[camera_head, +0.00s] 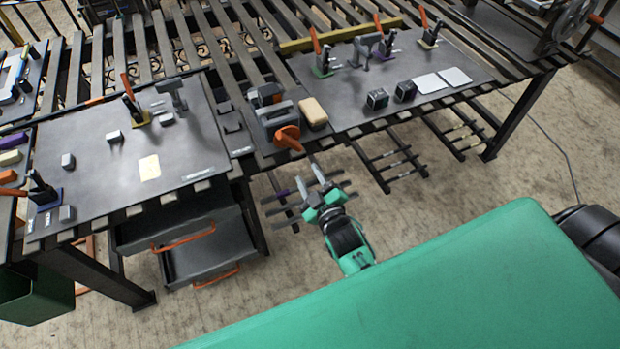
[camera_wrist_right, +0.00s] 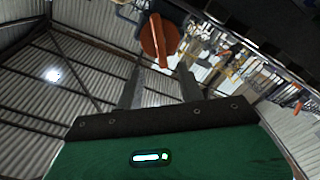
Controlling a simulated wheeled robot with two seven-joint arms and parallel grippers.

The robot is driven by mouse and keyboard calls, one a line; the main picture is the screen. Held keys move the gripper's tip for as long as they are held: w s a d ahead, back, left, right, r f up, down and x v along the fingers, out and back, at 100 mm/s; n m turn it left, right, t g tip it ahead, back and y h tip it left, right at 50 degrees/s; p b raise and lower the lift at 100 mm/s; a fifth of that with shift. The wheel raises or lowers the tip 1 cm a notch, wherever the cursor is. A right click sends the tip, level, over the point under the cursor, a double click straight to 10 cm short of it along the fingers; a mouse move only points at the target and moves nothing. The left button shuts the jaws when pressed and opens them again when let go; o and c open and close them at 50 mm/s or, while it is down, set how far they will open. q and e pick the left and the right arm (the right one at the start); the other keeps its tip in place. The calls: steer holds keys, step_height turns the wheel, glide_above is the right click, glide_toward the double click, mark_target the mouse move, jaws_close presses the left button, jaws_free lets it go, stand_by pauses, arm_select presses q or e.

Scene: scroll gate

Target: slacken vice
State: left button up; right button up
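The vice (camera_head: 280,112) is a grey and dark block at the front edge of the workbench, between two dark plates. Its orange handle (camera_head: 288,137) faces me over the edge. My right gripper (camera_head: 309,177), on a green wrist, is in front of and below the handle, apart from the bench. In the right wrist view the handle (camera_wrist_right: 158,40) shows beyond the fingertips of my right gripper (camera_wrist_right: 160,72), roughly between them. The fingers are apart, with nothing visibly held. Whether a fingertip touches the handle is unclear. My left gripper is not in view.
A tan block (camera_head: 313,112) stands right of the vice. Toggle clamps with orange levers (camera_head: 318,50) stand on the right plate (camera_head: 440,110); the left plate (camera_head: 105,175) holds more clamps and small blocks. Open drawers (camera_head: 205,255) hang below at left. Floor shows in front of the bench.

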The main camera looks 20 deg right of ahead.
mark_target(292, 146)
steer(key=w+m, duration=0.4)
steer(key=m, duration=0.8)
steer(key=w+m+p, duration=0.1)
steer(key=w+m, duration=0.3)
steer(key=m, duration=0.8)
steer(key=w+m, duration=0.5)
steer(key=m, duration=0.7)
steer(key=shift+a, duration=0.15)
